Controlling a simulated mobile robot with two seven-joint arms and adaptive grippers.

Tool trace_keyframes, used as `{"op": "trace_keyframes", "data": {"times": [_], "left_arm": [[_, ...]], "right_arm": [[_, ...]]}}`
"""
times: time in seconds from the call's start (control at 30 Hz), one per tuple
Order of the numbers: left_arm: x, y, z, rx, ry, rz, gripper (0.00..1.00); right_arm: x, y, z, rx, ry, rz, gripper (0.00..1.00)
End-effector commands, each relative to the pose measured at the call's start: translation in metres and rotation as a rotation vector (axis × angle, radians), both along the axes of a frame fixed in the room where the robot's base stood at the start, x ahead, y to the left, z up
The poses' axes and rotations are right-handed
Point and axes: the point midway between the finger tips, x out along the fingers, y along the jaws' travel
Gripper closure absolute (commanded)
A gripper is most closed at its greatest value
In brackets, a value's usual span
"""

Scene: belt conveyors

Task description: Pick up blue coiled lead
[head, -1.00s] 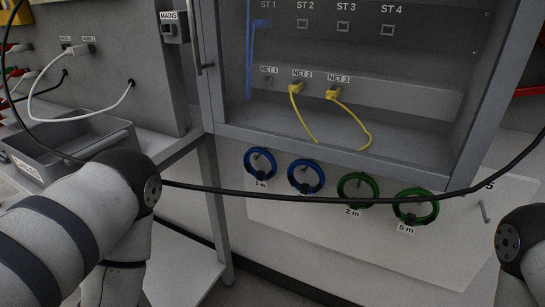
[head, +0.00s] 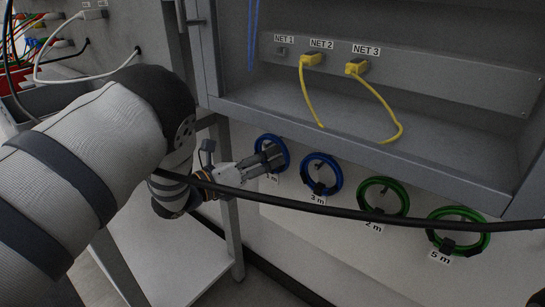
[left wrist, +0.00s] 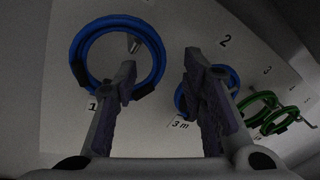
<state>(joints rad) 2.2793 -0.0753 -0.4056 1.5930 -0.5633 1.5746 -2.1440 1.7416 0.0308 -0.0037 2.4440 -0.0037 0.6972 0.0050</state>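Two blue coiled leads hang on the white panel below the cabinet. The left one (head: 287,152) has a label partly hidden by my gripper; it also shows in the left wrist view (left wrist: 76,58). The other blue lead (head: 339,176), labelled 3 m, hangs to its right and shows behind the right finger in the wrist view (left wrist: 180,98). My left gripper (head: 266,158) is at the left blue coil. In the wrist view its fingers (left wrist: 160,82) are apart, with nothing clearly held; the left finger overlaps the coil's lower right side. Contact cannot be told. My right gripper is out of view.
Two green coiled leads (head: 405,196) (head: 488,240) hang farther right. A black cable (head: 350,215) crosses in front of the panel. The cabinet's lower edge (head: 370,150) overhangs the coils. A table leg (head: 233,235) stands just left of them.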

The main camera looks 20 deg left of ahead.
Motion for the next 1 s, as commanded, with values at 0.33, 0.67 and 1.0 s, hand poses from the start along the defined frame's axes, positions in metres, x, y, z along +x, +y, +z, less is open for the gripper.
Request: {"op": "trace_keyframes", "data": {"times": [0.33,0.67,1.0], "left_arm": [[0.047,-0.029,-0.006,-0.002,0.004,0.002,0.62],[0.051,-0.032,-0.004,-0.003,0.005,0.004,0.78],[0.051,-0.032,-0.004,-0.003,0.004,0.005,1.00]], "right_arm": [[-0.005,0.000,-0.006,0.000,0.014,0.001,0.60],[-0.004,0.000,-0.006,0.000,0.014,0.001,0.60],[-0.004,0.000,-0.006,0.000,0.014,0.001,0.60]]}}
